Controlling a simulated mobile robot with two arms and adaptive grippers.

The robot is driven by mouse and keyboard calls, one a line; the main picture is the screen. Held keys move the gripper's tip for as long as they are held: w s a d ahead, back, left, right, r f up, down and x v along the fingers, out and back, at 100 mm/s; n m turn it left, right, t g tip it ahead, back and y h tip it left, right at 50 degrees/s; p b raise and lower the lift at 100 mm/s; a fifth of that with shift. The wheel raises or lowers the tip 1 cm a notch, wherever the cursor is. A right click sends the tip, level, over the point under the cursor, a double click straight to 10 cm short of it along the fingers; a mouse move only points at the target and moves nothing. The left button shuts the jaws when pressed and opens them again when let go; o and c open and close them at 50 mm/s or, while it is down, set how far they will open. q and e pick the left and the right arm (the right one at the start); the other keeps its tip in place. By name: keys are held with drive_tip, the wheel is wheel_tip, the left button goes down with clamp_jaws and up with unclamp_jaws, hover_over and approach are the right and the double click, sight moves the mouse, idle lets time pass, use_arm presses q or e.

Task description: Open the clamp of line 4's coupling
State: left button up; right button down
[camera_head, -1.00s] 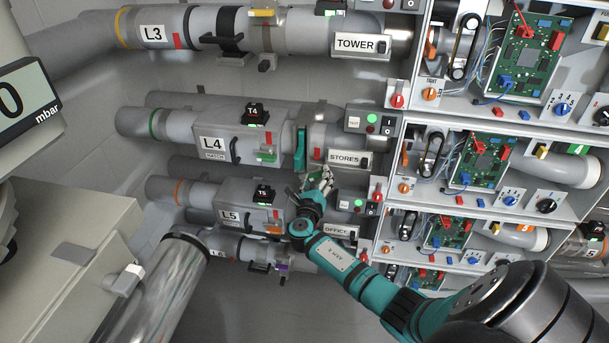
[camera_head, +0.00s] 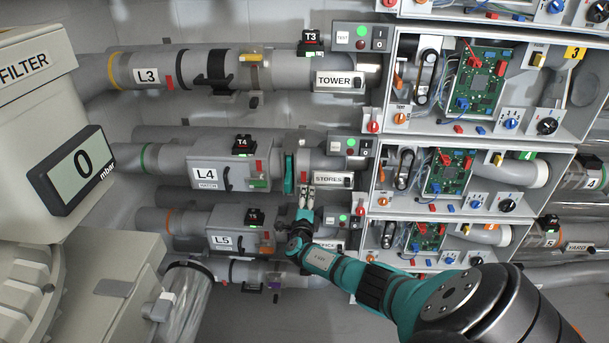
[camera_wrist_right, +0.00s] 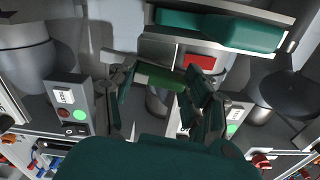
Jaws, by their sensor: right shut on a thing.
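Line 4's pipe (camera_head: 170,158) runs left to right with the L4 label (camera_head: 205,174). Its coupling has a teal clamp part (camera_head: 289,173), which stands upright beside a grey collar. The teal part also shows at the top of the right wrist view (camera_wrist_right: 220,30), with a red mark (camera_wrist_right: 200,62) below it. My right gripper (camera_head: 306,192) is just below and right of the clamp. In the right wrist view its fingers (camera_wrist_right: 162,88) are on either side of a dark green piece (camera_wrist_right: 160,78), seemingly the clamp's lever; the exact contact is hidden. My left gripper is not in view.
The STORES sign (camera_head: 330,180) and a switch box (camera_head: 350,147) are close right of the gripper. Line 5's pipe (camera_head: 180,220) runs below, line 3's (camera_head: 190,68) above. Open electronics cabinets (camera_head: 480,90) fill the right. A filter housing (camera_head: 30,120) stands left.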

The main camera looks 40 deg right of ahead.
drive_tip(key=shift+n+p, duration=0.35)
drive_tip(key=shift+n, duration=0.55)
drive_tip(key=c, duration=0.5)
unclamp_jaws()
drive_tip(key=v, duration=1.2)
drive_tip(key=shift+f, duration=0.1)
